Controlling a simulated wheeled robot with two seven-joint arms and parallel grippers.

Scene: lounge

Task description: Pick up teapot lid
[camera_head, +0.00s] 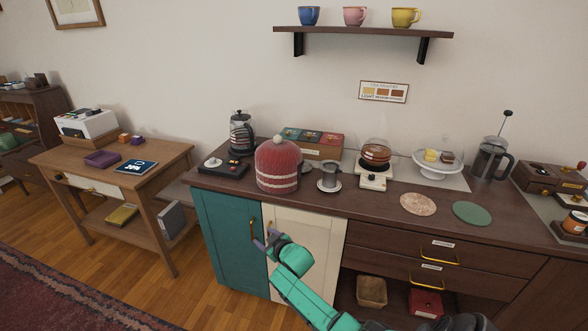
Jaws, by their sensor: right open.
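A small white round piece (211,163), which looks like a lid with a dark knob, lies on a black tray (230,174) at the left end of the dark wooden counter. A red knitted cosy (277,168) with white bands and a pompom stands right of the tray. Whatever is under it is hidden, and no bare teapot is plain to see. My left gripper is not in view.
A glass-and-black press (241,132) stands behind the tray. Right of the cosy are a metal dripper (329,176), a white burner (374,178), a domed cake stand (438,172) and a second press (491,158). A wooden side table (165,157) stands left.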

